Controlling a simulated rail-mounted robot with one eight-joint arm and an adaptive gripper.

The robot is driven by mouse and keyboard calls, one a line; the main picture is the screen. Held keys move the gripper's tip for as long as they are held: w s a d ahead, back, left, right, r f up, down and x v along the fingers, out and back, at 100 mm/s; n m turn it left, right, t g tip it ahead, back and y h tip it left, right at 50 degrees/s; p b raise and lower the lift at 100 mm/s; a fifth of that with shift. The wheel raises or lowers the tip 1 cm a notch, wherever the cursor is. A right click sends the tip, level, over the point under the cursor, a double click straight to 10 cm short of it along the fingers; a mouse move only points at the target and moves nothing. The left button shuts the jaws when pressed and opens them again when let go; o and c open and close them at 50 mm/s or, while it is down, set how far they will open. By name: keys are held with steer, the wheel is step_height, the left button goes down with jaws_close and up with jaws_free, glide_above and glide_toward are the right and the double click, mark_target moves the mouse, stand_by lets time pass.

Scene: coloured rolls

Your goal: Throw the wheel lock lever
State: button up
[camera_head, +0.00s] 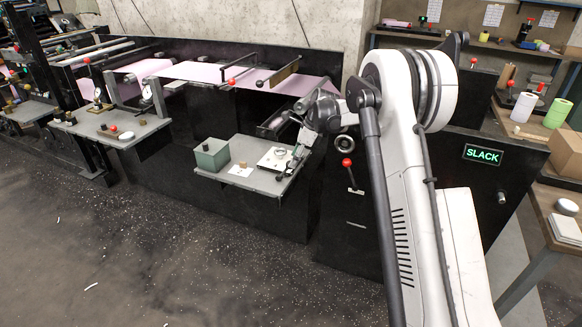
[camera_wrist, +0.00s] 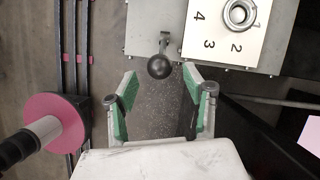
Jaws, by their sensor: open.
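A short lever with a black ball knob (camera_wrist: 160,66) sticks out from the edge of the grey shelf, beside a pale plate (camera_wrist: 212,36) marked 4, 3 and 2. My gripper (camera_wrist: 156,92) is open, its green-padded fingers apart and the knob just beyond their tips. I cannot tell whether anything touches. In the head view, my gripper (camera_head: 289,166) hangs by the front right of the shelf and hides part of it. Another lever with a red knob (camera_head: 347,162) sits on the black panel, below a small handwheel (camera_head: 344,144). No visible label says which lever is the wheel lock.
The grey shelf (camera_head: 255,182) also carries a green-grey box (camera_head: 212,154). Pink web (camera_head: 200,72) runs over rollers behind it. A green SLACK sign (camera_head: 483,154) is lit at right. A pink roll (camera_wrist: 55,122) stands left in the wrist view. Speckled floor lies open in front.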

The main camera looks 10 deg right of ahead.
mark_target(285, 170)
steer(key=shift+x, duration=1.95)
jaws_close()
